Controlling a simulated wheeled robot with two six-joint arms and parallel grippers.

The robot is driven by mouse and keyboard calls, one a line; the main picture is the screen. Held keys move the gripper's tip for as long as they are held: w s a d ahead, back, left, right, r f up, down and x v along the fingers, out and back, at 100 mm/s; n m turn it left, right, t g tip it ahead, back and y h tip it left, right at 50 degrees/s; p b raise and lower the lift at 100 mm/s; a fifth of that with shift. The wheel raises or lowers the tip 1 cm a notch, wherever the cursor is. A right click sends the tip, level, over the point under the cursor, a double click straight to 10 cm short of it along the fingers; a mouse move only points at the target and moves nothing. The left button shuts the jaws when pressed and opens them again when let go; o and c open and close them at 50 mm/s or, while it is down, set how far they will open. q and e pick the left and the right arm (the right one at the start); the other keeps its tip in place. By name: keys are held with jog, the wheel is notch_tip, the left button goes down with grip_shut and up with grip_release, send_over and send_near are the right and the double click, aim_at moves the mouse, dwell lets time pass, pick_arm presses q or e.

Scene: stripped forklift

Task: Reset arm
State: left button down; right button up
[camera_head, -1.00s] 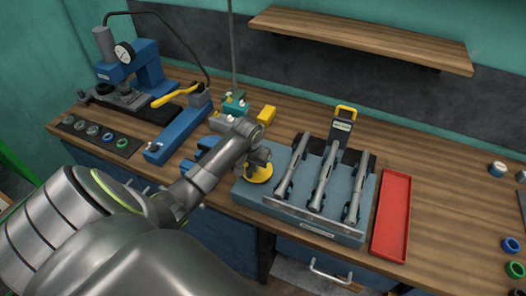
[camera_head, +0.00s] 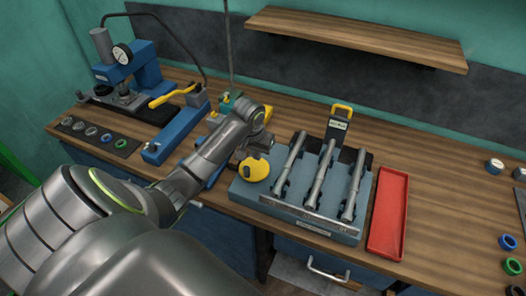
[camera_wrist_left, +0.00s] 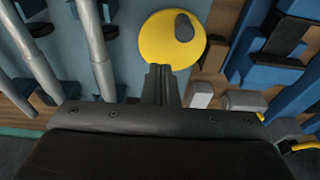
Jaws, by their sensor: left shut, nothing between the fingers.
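My left arm comes in from the left in the head view, and its gripper (camera_head: 262,146) is over the left end of the blue-grey rack (camera_head: 243,190). The wrist view shows the fingers (camera_wrist_left: 160,72) together with nothing between them. A round yellow disc (camera_head: 254,170) with a dark knob is just below the gripper in the head view. In the wrist view the disc (camera_wrist_left: 165,45) lies just beyond the fingertips; I cannot tell whether they touch. My right gripper is not in view.
The rack holds several metal rods (camera_head: 322,175). A red tray (camera_head: 388,215) lies to its right. A blue press (camera_head: 130,70) and a blue vise-like fixture (camera_head: 175,135) stand at the left.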

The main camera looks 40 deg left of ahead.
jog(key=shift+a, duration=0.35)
